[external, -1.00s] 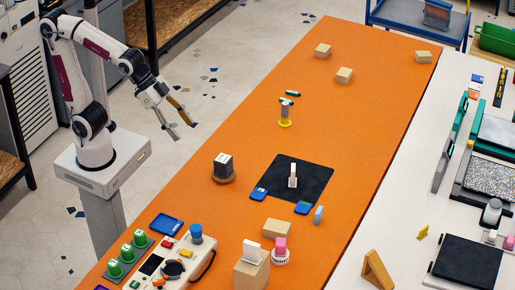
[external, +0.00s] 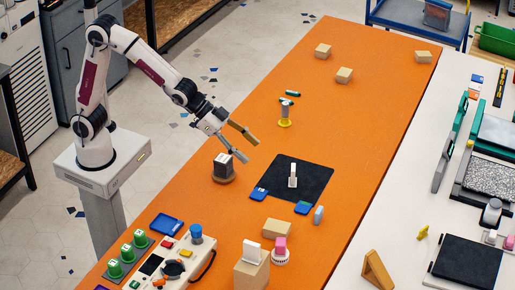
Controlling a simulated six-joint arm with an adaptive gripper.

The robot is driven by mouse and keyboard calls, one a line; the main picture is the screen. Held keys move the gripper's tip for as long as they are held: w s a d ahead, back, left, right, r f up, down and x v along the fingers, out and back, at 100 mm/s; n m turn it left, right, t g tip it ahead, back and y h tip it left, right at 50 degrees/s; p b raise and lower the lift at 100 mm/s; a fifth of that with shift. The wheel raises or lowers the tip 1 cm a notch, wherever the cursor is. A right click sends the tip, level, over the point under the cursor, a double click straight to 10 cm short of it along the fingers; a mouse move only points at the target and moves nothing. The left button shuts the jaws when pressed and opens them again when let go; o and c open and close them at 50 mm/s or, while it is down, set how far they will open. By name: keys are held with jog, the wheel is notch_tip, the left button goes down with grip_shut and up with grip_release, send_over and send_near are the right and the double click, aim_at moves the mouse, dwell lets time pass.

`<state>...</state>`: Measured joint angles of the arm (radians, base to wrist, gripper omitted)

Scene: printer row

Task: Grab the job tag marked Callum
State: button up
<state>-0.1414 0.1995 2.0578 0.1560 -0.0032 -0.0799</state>
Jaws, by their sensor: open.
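Several small upright tag-like pieces stand on the orange table; any names on them are too small to read, so I cannot tell which is marked Callum. A white one (external: 293,176) stands on the black mat. Another white one (external: 252,251) stands on a wooden block, and a pink one (external: 280,244) on a white round base. A dark block with a pale top (external: 223,166) stands on a round brown base. My gripper (external: 248,149) is open and empty, above the table near the dark block.
A yellow-based post (external: 285,117) stands beyond my gripper. A control box (external: 172,265) and green cylinders fill the near left. Wooden blocks (external: 344,75) lie at the far end.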

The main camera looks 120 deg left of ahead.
jog(key=w+a+f+t, duration=0.2)
jog(key=w+a+f, duration=0.2)
jog(key=w+f, duration=0.6)
jog(key=t, duration=0.1)
send_near(319, 215)
jog(key=a, duration=0.1)
jog(key=a+f, duration=0.1)
jog(key=shift+w+a+h, duration=0.15)
jog(key=shift+a+h, duration=0.15)
jog(key=shift+a, duration=0.1)
jog(key=shift+f, duration=0.1)
jog(key=shift+x, duration=1.25)
jog(key=shift+w, duration=0.15)
jog(key=shift+x, duration=2.45)
jog(key=c, duration=1)
